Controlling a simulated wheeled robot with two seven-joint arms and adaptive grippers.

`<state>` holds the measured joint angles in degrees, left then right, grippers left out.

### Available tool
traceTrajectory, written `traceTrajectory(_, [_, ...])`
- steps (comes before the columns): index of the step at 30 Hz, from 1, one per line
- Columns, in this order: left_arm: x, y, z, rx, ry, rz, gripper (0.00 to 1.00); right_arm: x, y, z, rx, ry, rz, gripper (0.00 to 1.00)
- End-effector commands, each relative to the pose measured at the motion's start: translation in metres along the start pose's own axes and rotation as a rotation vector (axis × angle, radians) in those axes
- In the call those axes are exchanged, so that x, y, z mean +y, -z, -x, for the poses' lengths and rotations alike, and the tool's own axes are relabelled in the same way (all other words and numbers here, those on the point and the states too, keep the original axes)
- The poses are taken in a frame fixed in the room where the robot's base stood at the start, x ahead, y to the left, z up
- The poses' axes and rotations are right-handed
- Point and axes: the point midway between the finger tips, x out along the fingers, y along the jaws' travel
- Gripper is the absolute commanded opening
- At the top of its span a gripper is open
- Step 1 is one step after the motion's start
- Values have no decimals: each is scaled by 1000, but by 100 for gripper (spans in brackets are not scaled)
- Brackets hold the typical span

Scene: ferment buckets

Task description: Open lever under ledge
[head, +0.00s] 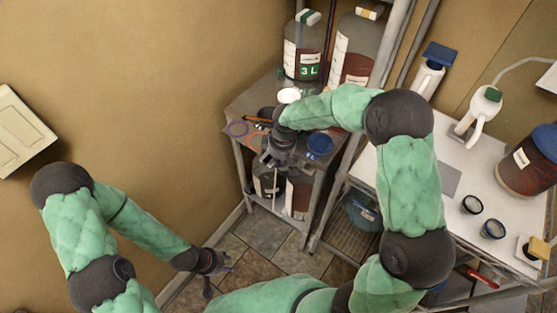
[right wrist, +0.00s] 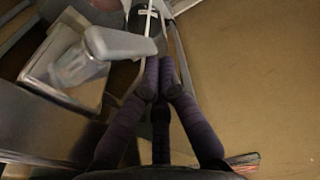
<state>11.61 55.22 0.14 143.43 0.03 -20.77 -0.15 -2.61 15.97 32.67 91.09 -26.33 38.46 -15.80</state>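A pale grey lever (right wrist: 118,44) sits on a light metallic block (right wrist: 68,72) at the upper left of the right wrist view. Its rounded end lies close to my right fingertips; I cannot tell whether they touch. My right gripper (right wrist: 159,68) has its dark fingers drawn together, with nothing visible between them. In the head view my right gripper (head: 280,152) is at the front edge of the small shelf table (head: 241,106), and the lever cannot be made out there. My left gripper (head: 219,272) is low at the left with its fingers spread and empty, far from the shelf.
Large bottles (head: 303,55) stand at the back of the shelf table, and dark containers (head: 299,193) stand on its lower level. A blue lid (head: 320,144) lies on top. A white workbench (head: 473,172) stands to the right. The tiled floor (head: 262,232) in front is clear.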

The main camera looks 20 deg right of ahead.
Motion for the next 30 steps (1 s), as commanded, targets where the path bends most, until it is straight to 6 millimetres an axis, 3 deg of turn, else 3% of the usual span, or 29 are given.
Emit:
traceTrajectory(20, [0,0,0,0,0,0,40,0,0,0,0,0,0,0])
traceTrajectory(30, [3,0,9,0,0,0,40,0,2,12,1,0,0,0])
